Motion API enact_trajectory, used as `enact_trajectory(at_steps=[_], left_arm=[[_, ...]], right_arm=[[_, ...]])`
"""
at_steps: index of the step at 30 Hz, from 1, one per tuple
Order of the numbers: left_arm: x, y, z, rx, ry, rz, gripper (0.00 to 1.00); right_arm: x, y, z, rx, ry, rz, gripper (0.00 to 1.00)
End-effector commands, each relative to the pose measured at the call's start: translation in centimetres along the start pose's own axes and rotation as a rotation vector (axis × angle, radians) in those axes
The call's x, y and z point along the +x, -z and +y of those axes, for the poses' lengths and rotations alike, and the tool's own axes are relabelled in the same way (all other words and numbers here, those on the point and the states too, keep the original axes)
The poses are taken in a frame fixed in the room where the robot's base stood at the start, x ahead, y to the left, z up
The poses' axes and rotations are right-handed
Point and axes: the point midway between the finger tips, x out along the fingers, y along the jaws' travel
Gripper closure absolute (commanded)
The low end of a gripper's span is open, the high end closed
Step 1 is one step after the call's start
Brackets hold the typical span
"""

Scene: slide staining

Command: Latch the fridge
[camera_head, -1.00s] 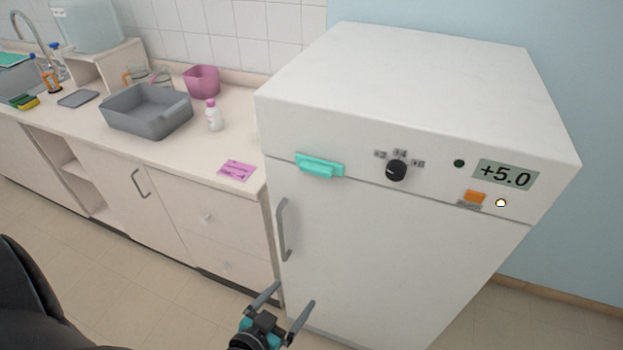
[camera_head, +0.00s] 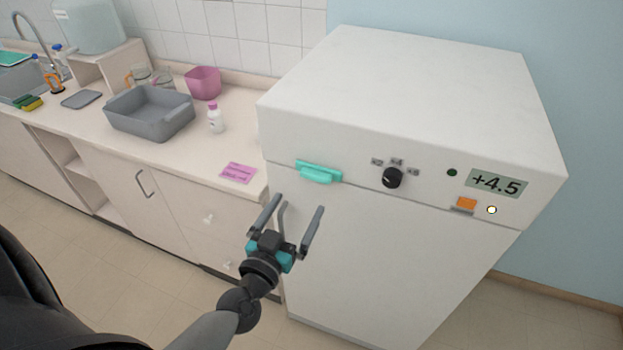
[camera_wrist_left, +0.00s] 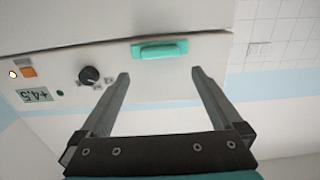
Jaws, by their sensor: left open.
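The white fridge (camera_head: 400,255) stands at the right with its door shut flush under the control panel. A teal latch (camera_head: 318,173) sits at the panel's lower left edge, across the top of the door. My right gripper is not in view.
The panel carries a black knob (camera_head: 392,178), an orange button (camera_head: 466,204), a lit lamp (camera_head: 491,210) and a display (camera_head: 497,184) reading +4.5. At left, the counter holds a grey basin (camera_head: 150,112), a white bottle (camera_head: 215,118) and a pink note (camera_head: 239,173).

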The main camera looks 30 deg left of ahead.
Motion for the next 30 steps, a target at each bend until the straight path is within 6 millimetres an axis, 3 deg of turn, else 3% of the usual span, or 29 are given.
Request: enact_trajectory(at_steps=[9,15,30], left_arm=[[5.2,0.1,0.0,-0.002,0.0,0.002,0.0],[7.6,0.0,0.0,-0.002,0.0,0.0,0.0],[8.8,0.0,0.0,-0.001,-0.001,-0.001,0.0]], right_arm=[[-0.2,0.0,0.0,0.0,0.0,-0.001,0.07],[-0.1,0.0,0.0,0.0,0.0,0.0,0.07],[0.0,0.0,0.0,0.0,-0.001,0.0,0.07]])
